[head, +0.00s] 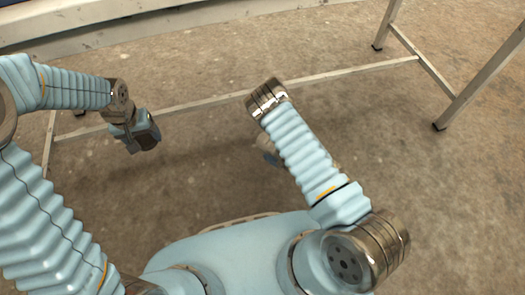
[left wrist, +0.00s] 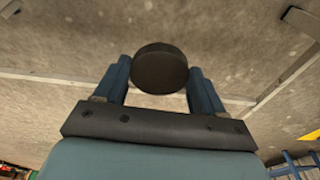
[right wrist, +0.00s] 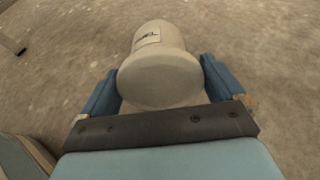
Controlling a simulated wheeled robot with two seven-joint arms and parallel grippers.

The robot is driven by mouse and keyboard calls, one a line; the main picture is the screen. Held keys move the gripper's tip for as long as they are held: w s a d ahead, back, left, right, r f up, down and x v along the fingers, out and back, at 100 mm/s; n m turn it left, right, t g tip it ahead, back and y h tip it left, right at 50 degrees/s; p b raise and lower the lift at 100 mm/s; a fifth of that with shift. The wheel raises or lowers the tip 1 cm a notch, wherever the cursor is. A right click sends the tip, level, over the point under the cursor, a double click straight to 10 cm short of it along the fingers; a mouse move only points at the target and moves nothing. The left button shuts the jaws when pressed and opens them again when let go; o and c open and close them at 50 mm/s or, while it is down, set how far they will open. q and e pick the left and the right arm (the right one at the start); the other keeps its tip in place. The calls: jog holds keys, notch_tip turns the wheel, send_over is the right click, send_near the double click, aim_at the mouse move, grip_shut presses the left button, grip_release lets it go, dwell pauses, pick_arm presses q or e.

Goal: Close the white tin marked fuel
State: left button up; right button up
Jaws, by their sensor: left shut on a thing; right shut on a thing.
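The pale tin (right wrist: 160,80) is in my right gripper (right wrist: 164,84), between its two blue fingers in the right wrist view. A small label (right wrist: 147,37) with dark letters, too small to read surely, shows on its side. A wide round end faces the camera; whether the tin's mouth is open cannot be told. My left gripper (head: 143,136) is shut on a dark round lid (left wrist: 160,67), seen between its fingers in the left wrist view. In the head view my right arm hides most of the right gripper and tin. Lid and tin are well apart.
A metal frame with legs (head: 466,92) and a low crossbar (head: 350,70) stands on the bare concrete floor (head: 215,185). A pale edge (head: 150,35) runs along the top left. Blue bars (left wrist: 292,165) show at the lower right of the left wrist view.

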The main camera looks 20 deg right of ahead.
pick_arm(q)
jog(key=shift+w+f+b, duration=0.2)
jog(key=shift+w+b, duration=0.05)
jog(key=shift+b, duration=0.05)
pick_arm(e)
jog(key=s+f, duration=0.1)
jog(key=f, duration=0.1)
jog(key=shift+s+a+f+y, duration=0.1)
jog(key=shift+s+f+y, duration=0.2)
jog(key=shift+s+f, duration=0.1)
jog(key=shift+r+n, duration=0.1)
jog(key=shift+n, duration=0.2)
pick_arm(q)
jog(key=shift+f+b, duration=1.7)
pick_arm(e)
jog(key=w+f, duration=0.3)
jog(key=w, duration=0.1)
jog(key=w+f, duration=0.3)
jog(key=w, duration=0.2)
jog(key=w+f, duration=0.3)
jog(key=w, duration=0.1)
jog(key=shift+w+f, duration=0.15)
jog(key=shift+w, duration=0.15)
